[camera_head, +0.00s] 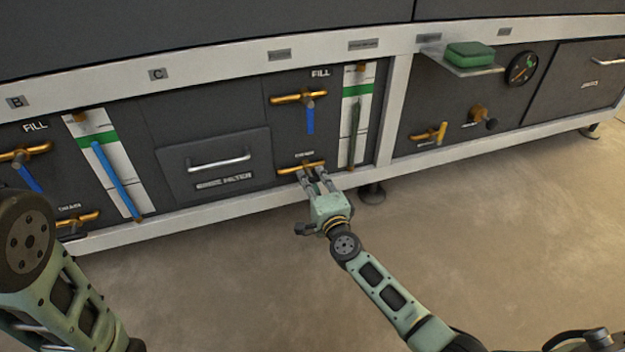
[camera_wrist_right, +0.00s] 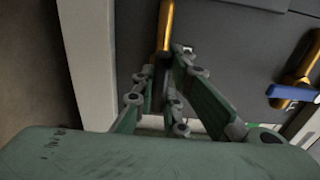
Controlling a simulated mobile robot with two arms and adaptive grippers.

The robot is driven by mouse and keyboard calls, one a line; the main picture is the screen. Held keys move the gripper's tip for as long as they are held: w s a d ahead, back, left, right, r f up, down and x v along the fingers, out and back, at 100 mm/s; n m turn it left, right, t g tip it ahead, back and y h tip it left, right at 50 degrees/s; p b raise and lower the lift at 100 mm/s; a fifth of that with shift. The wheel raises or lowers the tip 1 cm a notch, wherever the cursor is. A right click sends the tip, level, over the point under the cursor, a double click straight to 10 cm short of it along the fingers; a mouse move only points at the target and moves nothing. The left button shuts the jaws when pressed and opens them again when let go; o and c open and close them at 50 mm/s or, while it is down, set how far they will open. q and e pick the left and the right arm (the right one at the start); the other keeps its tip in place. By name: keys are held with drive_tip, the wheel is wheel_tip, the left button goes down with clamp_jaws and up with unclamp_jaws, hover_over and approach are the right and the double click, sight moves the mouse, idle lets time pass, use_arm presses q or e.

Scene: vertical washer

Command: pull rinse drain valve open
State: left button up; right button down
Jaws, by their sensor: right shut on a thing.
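The drain valve is a brass bar handle (camera_head: 290,170) low on the dark panel, below a FILL valve and left of a level gauge. Its small label above is hard to read. My right gripper (camera_head: 313,172) reaches up to it from the floor side and is shut on the handle. In the right wrist view the brass handle (camera_wrist_right: 165,28) runs down to between the fingertips of the right gripper (camera_wrist_right: 166,72); the exact contact is partly hidden by the fingers. My left arm shows at the left edge, but its gripper is out of view.
A brass FILL valve (camera_head: 298,97) with a blue lever is above. A level gauge (camera_head: 358,115) stands to its right, a drawer (camera_head: 215,172) to its left. The white lower frame rail (camera_head: 200,212) runs just below the handle. The floor (camera_head: 220,280) in front is clear.

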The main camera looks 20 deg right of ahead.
sight(314, 182)
idle(0.3)
drive_tip(key=s+p, duration=0.2)
drive_tip(key=s, duration=0.4)
drive_tip(key=shift+d, duration=0.15)
drive_tip(key=shift+s, duration=0.2)
drive_tip(key=shift+f, duration=0.15)
drive_tip(key=c, duration=1.8)
unclamp_jaws()
drive_tip(key=shift+s, duration=0.15)
drive_tip(key=shift+o, duration=0.2)
